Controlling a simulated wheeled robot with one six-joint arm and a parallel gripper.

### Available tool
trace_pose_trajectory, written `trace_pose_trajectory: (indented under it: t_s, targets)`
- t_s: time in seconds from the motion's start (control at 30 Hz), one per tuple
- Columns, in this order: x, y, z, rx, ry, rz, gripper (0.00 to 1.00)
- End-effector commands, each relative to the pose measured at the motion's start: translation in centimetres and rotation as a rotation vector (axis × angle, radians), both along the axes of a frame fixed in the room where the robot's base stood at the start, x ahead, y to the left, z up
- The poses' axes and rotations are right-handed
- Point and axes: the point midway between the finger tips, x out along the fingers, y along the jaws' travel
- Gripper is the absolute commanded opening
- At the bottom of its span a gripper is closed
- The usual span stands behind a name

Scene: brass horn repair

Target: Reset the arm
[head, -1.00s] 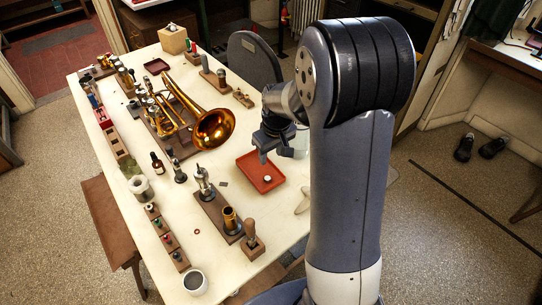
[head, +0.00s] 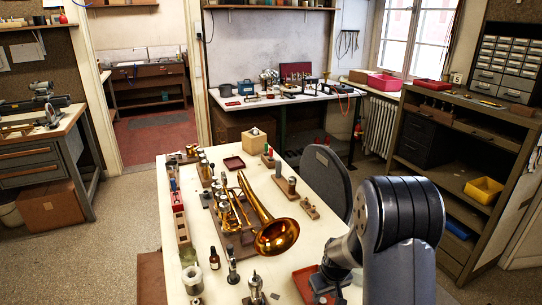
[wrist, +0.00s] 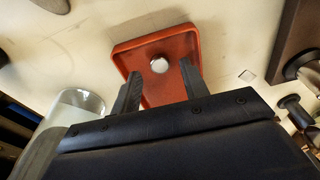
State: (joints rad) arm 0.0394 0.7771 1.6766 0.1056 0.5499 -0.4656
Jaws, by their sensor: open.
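My gripper (wrist: 160,88) is open in the wrist view, its two dark fingers apart with nothing between them. Beyond the fingertips lies a red tray (wrist: 156,48) with a small round silver piece (wrist: 159,65) in it. In the head view my gripper (head: 325,292) is low near the bottom edge, close to the red tray (head: 304,284), and mostly cut off or hidden by my arm.
A brass horn (head: 277,236) lies on the white bench (head: 183,225) among bottles and tool blocks. A clear glass (wrist: 80,105) stands left of my gripper in the wrist view. A dark chair (head: 326,180) is at the bench's right side.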

Motion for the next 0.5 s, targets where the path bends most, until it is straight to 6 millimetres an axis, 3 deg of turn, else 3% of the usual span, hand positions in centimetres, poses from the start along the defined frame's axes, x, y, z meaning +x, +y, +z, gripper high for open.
trace_pose_trajectory:
  t_s: [0.1, 0.3, 0.5]
  targets:
    - [0.1, 0.1, -2.1, 0.000, 0.003, 0.000, 0.43]
    - [0.3, 0.1, 0.0, 0.000, -0.002, 0.001, 0.43]
    - [0.2, 0.1, 0.6, 0.000, 0.000, 0.001, 0.43]
